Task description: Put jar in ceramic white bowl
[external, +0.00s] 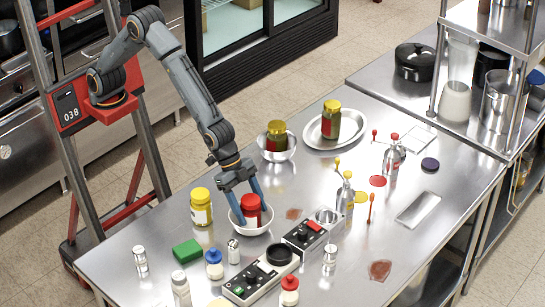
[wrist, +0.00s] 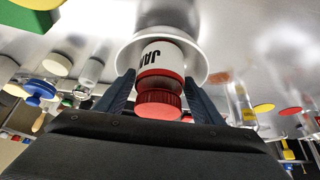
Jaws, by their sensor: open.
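A jar with a red lid and a white label (external: 251,204) sits in the white bowl (external: 268,226) near the left part of the steel table. In the wrist view the jar (wrist: 162,75) shows lid toward me, looking slightly tilted, with part of its label lettering visible. The white bowl rim (wrist: 204,62) rings it. My gripper (external: 250,206) is open, with its blue-grey fingers on either side of the jar and reaching to the bowl. My gripper (wrist: 163,92) also shows in the wrist view. The jar's base is hidden inside the bowl.
A yellow-lidded jar (external: 200,207) stands left of the bowl. Another bowl (external: 289,153) holds a jar, and a plate (external: 315,139) holds another. A green sponge (external: 187,251), shakers and a black-topped device (external: 259,276) crowd the front. Bottles (external: 345,196) stand to the right.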

